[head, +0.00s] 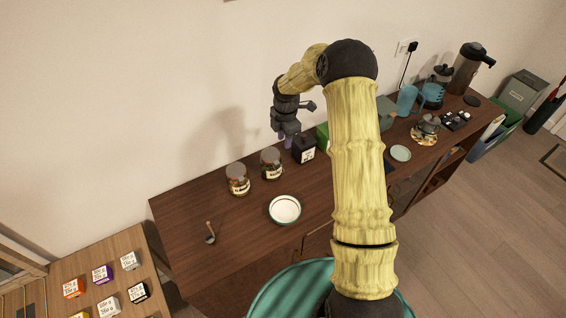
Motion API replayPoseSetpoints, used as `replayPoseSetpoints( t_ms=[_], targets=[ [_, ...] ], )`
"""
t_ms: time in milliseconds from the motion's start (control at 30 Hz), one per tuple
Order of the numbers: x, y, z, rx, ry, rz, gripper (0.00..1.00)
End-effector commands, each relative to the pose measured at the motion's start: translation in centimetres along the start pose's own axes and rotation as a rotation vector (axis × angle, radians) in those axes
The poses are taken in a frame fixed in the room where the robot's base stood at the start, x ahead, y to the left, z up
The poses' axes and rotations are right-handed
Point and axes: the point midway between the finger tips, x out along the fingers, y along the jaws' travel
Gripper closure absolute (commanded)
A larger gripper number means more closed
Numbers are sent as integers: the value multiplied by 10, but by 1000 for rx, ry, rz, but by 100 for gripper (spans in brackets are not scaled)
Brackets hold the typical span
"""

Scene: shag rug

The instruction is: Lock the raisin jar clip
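Two clip-top glass jars with grey lids stand upright on the brown sideboard (185,213). One is the left jar (237,181); the right jar (271,166) stands slightly farther back. Both have pale labels too small to read, so I cannot tell which holds raisins. The state of their clips is too small to make out. My gripper (287,142) points down from my arm, above and to the right of the right jar, near a dark box. It appears apart from both jars. Its fingers are too small to show whether they are open.
The dark box (304,150) with a white label stands right of the jars. A white dish (285,209) lies in front, and a spoon (210,234) at left. My arm hides part of the sideboard. A blue jug (406,100) and coffee gear stand farther right.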

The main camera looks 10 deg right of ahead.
Motion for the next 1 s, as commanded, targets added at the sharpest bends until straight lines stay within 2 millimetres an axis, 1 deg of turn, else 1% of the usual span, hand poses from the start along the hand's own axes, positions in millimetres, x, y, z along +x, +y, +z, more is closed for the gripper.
replayPoseSetpoints(
  t_ms=[233, 367, 467, 1000],
  targets=[
    [2, -1, 0, 3, 0, 0, 71],
    [10, -1, 0, 4, 0, -1, 71],
    [22, -1, 0, 4, 0, -1, 71],
    [110, -1, 0, 4, 0, 0, 71]
  ],
)
